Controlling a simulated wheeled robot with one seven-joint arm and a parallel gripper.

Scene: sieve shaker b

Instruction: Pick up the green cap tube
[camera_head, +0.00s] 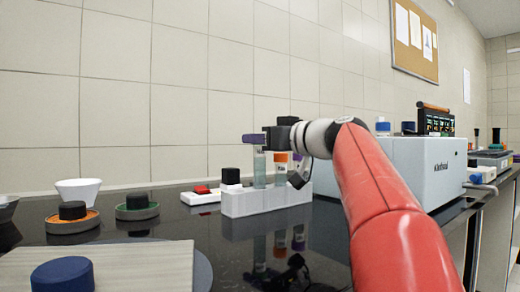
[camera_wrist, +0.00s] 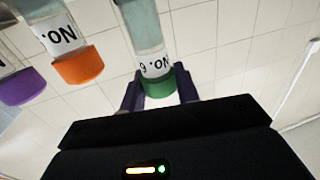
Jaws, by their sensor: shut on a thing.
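The green cap tube (camera_wrist: 150,35) has a clear body, a white label and a green cap (camera_wrist: 160,86). My gripper (camera_wrist: 158,92) is shut on it at the cap, one finger on each side. In the head view my gripper (camera_head: 279,138) is above the white rack (camera_head: 250,203), and I cannot make out the green cap there. Whether the tube's lower end is still in the rack is hidden. An orange cap tube (camera_head: 281,172) and a purple cap tube (camera_head: 259,170) stand in the rack. The wrist view shows the orange cap (camera_wrist: 78,66) and purple cap (camera_wrist: 20,87) close beside.
A grey-white box machine (camera_head: 425,165) stands right of the rack behind my arm. A red-topped device (camera_head: 201,194), black-capped jar (camera_head: 231,178), white bowl (camera_head: 78,190) and round containers (camera_head: 137,208) are to the left. The dark counter before the rack is clear.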

